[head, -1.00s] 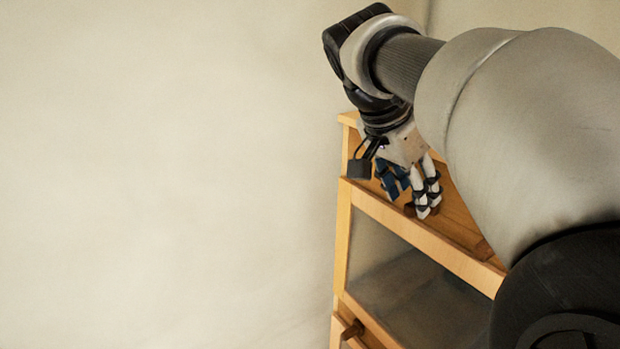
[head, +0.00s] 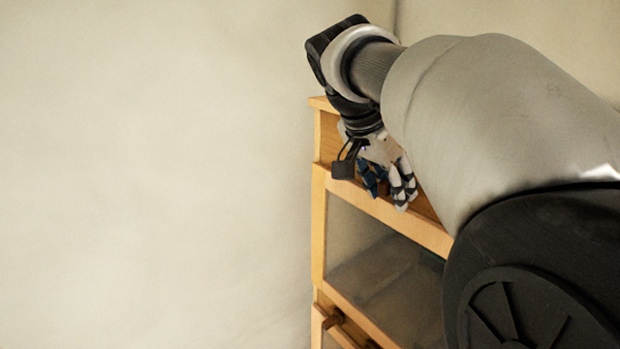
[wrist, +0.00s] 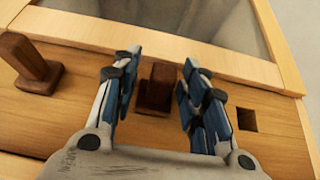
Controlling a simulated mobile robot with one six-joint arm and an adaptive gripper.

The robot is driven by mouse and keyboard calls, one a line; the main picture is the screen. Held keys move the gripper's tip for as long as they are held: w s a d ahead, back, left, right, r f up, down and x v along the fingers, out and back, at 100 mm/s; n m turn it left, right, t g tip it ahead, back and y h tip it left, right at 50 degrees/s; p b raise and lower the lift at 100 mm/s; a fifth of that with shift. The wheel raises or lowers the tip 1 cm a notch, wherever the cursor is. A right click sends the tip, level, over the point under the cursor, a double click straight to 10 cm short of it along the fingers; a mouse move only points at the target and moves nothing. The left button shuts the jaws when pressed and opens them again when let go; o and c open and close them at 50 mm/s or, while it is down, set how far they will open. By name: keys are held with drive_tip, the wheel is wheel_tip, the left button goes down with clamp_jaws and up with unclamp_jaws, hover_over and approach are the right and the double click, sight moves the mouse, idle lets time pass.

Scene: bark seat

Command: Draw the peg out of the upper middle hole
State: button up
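In the wrist view a dark brown wooden peg (wrist: 156,92) stands in the middle of a light wooden board (wrist: 85,85). My gripper (wrist: 160,66) has its two blue-padded fingers on either side of this peg. The fingers look apart, with a narrow gap on the left and hardly any on the right; I cannot tell whether the right one touches. The hole under the peg is hidden. In the head view my gripper (head: 386,188) is at the upper board of the wooden cabinet (head: 317,230), and the peg there is hidden.
A second brown peg (wrist: 32,66) stands out of the board to the left. An empty square hole (wrist: 247,121) lies to the right. A pale frame bar and a glassy panel (wrist: 200,18) border the board. Lower on the cabinet another peg (head: 333,319) sticks out.

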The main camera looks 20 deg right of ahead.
drive_tip(key=c, duration=0.8)
drive_tip(key=shift+o, duration=0.2)
drive_tip(key=shift+a, duration=0.15)
drive_tip(key=s+a+b, duration=0.1)
drive_tip(key=s+a, duration=0.2)
drive_tip(key=a, duration=0.6)
drive_tip(key=shift+s+a+b, duration=0.25)
drive_tip(key=shift+b, duration=0.1)
idle(0.4)
idle(0.4)
